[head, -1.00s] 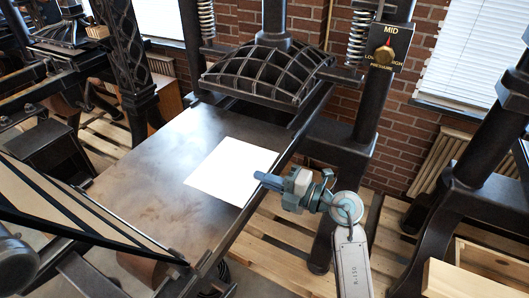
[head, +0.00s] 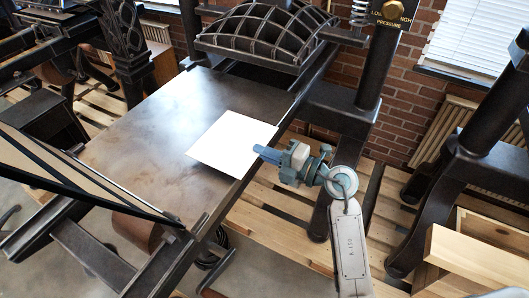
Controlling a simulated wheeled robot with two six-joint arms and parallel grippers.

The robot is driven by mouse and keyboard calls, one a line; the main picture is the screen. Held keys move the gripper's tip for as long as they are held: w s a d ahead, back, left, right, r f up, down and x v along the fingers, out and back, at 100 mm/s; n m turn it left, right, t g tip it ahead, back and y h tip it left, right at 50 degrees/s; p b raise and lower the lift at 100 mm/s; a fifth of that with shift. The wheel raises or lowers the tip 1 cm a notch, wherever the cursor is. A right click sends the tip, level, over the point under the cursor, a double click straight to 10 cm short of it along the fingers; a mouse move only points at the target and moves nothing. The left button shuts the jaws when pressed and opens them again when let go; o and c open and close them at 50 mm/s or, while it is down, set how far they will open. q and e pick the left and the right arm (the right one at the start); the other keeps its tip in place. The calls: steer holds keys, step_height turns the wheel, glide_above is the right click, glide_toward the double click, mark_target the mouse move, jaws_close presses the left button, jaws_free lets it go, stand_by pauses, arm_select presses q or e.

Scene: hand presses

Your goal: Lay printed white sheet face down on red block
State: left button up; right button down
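The white sheet (head: 228,143) shows in the head view as a plain, blank face over the right side of the dark press bed (head: 150,125). It looks flat; I cannot tell whether it touches the bed or hovers just above it. My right gripper (head: 258,149) comes in from the right. Its narrow blue fingers overlap the sheet's right edge and look closed on it; the lower finger is hidden. No red block shows; I cannot tell whether the sheet covers it. My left gripper is not in view.
The ribbed black press head (head: 265,38) stands behind the bed. A hinged frame (head: 75,175) slants at the left. Another dark press leg (head: 455,185) and a wooden crate (head: 480,255) are farther right.

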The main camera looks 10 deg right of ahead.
stand_by(0.3)
steer(key=c, duration=1.5)
jaws_free()
steer(key=shift+o, duration=0.2)
steer(key=shift+d, duration=0.1)
steer(key=shift+p+v, duration=0.55)
steer(key=shift+v, duration=2.4)
